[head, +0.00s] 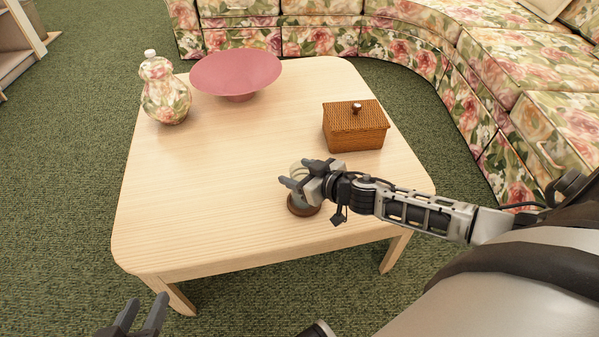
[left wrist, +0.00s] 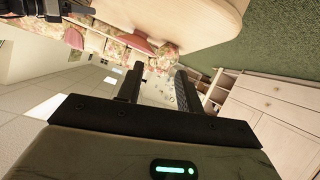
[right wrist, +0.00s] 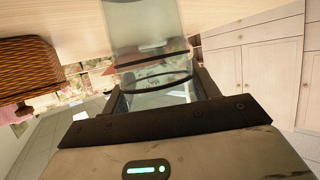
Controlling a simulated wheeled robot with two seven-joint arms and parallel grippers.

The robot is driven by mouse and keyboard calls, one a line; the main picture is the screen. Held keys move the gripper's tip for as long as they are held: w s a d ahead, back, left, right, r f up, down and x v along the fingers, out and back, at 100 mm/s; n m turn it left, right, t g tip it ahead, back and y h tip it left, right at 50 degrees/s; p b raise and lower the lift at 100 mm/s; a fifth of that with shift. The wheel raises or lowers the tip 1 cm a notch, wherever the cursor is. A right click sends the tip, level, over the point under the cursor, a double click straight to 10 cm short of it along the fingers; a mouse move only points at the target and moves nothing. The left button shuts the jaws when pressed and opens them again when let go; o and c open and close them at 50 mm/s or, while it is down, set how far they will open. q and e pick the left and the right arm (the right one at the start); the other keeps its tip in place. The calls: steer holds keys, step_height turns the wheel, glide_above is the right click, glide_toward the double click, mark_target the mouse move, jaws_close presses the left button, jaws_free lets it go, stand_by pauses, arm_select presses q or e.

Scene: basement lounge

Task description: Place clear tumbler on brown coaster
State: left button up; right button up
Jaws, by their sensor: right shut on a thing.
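The clear tumbler (head: 297,168) is between the fingers of my right gripper (head: 293,174), which is shut on it. It looks upright, and the gripper hides part of it in the head view. In the right wrist view the tumbler (right wrist: 145,35) fills the space between the fingers. The brown coaster (head: 303,210) is on the table, directly below the tumbler in the head view. I cannot tell whether the tumbler's base touches it. My left gripper (head: 148,302) is open and empty, low in front of the table; its spread fingers also show in the left wrist view (left wrist: 158,80).
The pale wooden table (head: 200,200) has much free room at its left and middle. A woven brown box (head: 355,131) with a knob stands behind my right gripper. A pink bowl (head: 236,74) and a floral jar (head: 165,95) stand at the back left. A floral sofa (head: 480,60) curves behind.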

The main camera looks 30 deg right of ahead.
steer(key=o, duration=1.1)
arm_select(q)
steer(key=shift+a+f+g+y+p, duration=0.3)
steer(key=shift+f+g+p, duration=0.15)
steer(key=shift+p, duration=0.4)
steer(key=shift+a+f+g+y+p, duration=0.3)
steer(key=shift+f+p, duration=0.2)
steer(key=shift+p, duration=0.35)
arm_select(e)
steer(key=shift+v, duration=6.05)
arm_select(q)
steer(key=shift+s+d, duration=0.15)
arm_select(e)
steer(key=shift+r, duration=0.1)
